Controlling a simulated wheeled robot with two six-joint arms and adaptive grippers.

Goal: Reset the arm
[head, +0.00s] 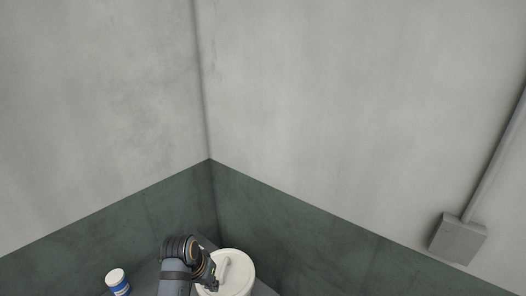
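My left arm rises from the bottom edge of the head view and bends over to the right. Its dark gripper (210,281) points down at the left side of a round white lidded container (236,270). The fingertips are small and dark against it, so I cannot tell whether they are open or shut, or whether they touch the container. My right gripper is not in view.
A small blue jar with a white cap (117,281) stands to the left of my arm on a dark grey surface. Behind are two walls, pale above and green below, meeting in a corner. A grey box (458,238) with a pipe is fixed on the right wall.

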